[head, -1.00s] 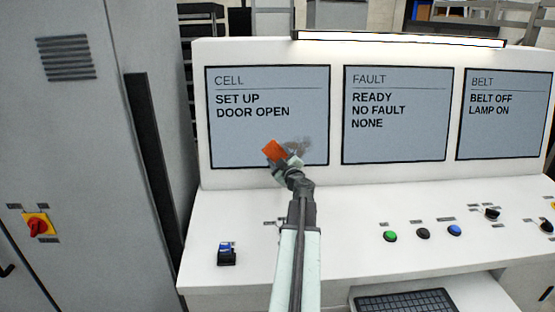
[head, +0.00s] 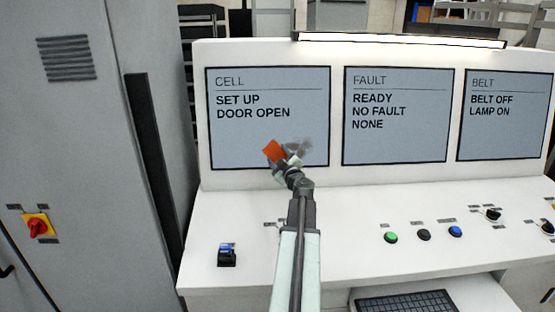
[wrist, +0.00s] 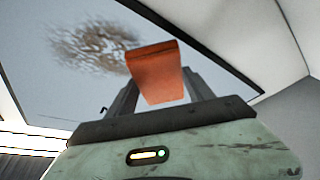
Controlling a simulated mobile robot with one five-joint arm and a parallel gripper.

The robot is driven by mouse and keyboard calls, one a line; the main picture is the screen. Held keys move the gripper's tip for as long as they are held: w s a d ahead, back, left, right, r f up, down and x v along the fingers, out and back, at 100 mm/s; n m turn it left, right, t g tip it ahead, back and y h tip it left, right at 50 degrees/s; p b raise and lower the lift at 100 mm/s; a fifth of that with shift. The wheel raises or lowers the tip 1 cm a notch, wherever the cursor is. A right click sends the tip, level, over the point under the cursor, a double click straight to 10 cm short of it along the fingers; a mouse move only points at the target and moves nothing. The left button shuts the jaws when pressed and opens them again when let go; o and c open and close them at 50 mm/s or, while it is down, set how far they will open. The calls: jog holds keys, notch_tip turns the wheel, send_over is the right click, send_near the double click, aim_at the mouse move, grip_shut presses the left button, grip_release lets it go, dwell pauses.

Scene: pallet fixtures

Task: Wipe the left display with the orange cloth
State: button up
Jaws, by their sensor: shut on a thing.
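The left display (head: 240,138), headed CELL, stands upright in the white console and reads SET UP, DOOR OPEN. A grey-brown smudge (head: 303,147) lies on its lower right part; in the wrist view the smudge (wrist: 92,45) looks speckled. My gripper (head: 280,156) is shut on the orange cloth (head: 273,150) in front of the display's lower middle, just left of the smudge. In the wrist view the cloth (wrist: 155,72) sits between the fingertips. I cannot tell whether the cloth touches the glass.
The FAULT display (head: 395,143) and BELT display (head: 500,135) stand to the right. The desk below carries green (head: 390,237), black and blue buttons, switches, and a small blue-black device (head: 227,255). A grey cabinet (head: 90,130) stands close on the left.

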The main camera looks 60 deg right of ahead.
aim_at(313, 151)
jog(key=shift+w+d+f, duration=0.1)
jog(key=shift+w+d, duration=0.15)
jog(key=shift+d, duration=0.1)
jog(key=shift+s+d, duration=0.55)
jog(key=shift+s, duration=0.3)
jog(key=shift+s+d, duration=0.5)
jog(key=shift+s, duration=0.3)
jog(key=shift+s+d, duration=1.1)
jog(key=shift+s, duration=0.25)
jog(key=shift+s+d, duration=0.8)
jog(key=shift+s, duration=0.3)
jog(key=shift+s+d, duration=0.75)
jog(key=shift+s, duration=0.3)
jog(key=shift+s+d, duration=0.8)
jog(key=shift+s, duration=0.3)
